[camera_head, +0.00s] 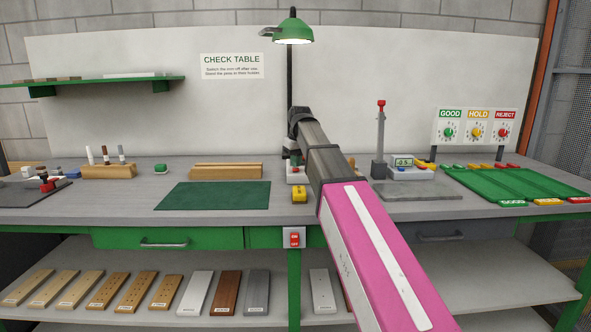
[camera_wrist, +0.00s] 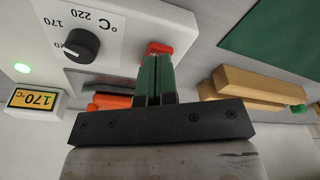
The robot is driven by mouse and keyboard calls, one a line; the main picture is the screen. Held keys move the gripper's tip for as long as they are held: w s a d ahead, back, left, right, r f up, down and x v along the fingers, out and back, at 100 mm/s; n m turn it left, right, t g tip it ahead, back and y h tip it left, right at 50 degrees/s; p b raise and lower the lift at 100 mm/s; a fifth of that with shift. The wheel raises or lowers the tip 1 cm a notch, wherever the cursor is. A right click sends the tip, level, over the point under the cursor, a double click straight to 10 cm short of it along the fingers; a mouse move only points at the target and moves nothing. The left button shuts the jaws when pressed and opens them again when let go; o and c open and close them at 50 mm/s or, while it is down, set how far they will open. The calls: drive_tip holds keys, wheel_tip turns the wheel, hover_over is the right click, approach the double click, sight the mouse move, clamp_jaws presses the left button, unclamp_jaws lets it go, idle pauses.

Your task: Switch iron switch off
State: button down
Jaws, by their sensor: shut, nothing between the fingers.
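The white control unit (camera_wrist: 115,25) in the wrist view has a black dial (camera_wrist: 82,44) with 170 and 220 °C marks and a red switch (camera_wrist: 158,48) at its edge. A green light (camera_wrist: 22,67) glows, and a yellow display (camera_wrist: 33,99) reads 170 °C. My gripper (camera_wrist: 157,60) is shut and empty, its green fingertips right at the red switch. I cannot tell whether they touch it; they partly hide the area. In the head view the unit (camera_head: 297,177) is partly hidden by my arm, and my gripper (camera_head: 292,150) is above it.
An orange-red handle (camera_wrist: 108,101) lies beside the fingers. A wooden block (camera_wrist: 245,85) and green mat (camera_wrist: 275,35) are beside the unit. A red switch box (camera_head: 294,239) is on the table front. A lamp (camera_head: 291,30) stands behind; a gauge stand (camera_head: 379,135) is at right.

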drive_tip(key=shift+f, duration=0.5)
drive_tip(key=shift+r, duration=3.5)
